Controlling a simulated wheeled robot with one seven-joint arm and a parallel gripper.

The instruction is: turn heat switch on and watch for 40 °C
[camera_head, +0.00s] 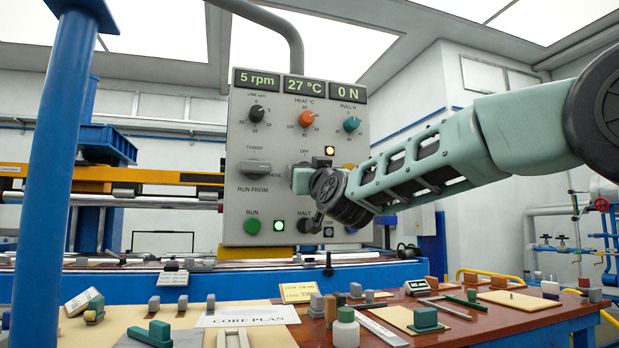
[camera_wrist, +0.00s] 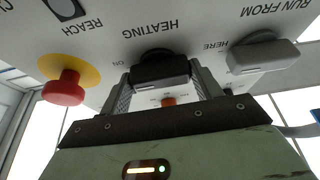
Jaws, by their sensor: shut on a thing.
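The grey control panel (camera_head: 236,200) stands at the centre of the head view. Its middle display (camera_head: 304,86) reads 27 °C under the top edge, above the orange HEAT knob (camera_head: 306,118). My gripper (camera_head: 300,180) is at the panel's middle, below the OFF mark. In the wrist view, my gripper (camera_wrist: 160,78) is shut on the black HEATING switch (camera_wrist: 160,66), one finger on each side. An ON mark (camera_wrist: 118,63) is left of the switch there. The gripper hides the switch in the head view. Its exact setting is not clear.
The grey RUN FROM switch (camera_head: 254,167) is left of my gripper, and it shows in the wrist view (camera_wrist: 264,52). A red button (camera_wrist: 64,88) on yellow is on the other side. A lamp (camera_head: 329,150) above the gripper is lit. A cluttered bench (camera_head: 470,318) lies below.

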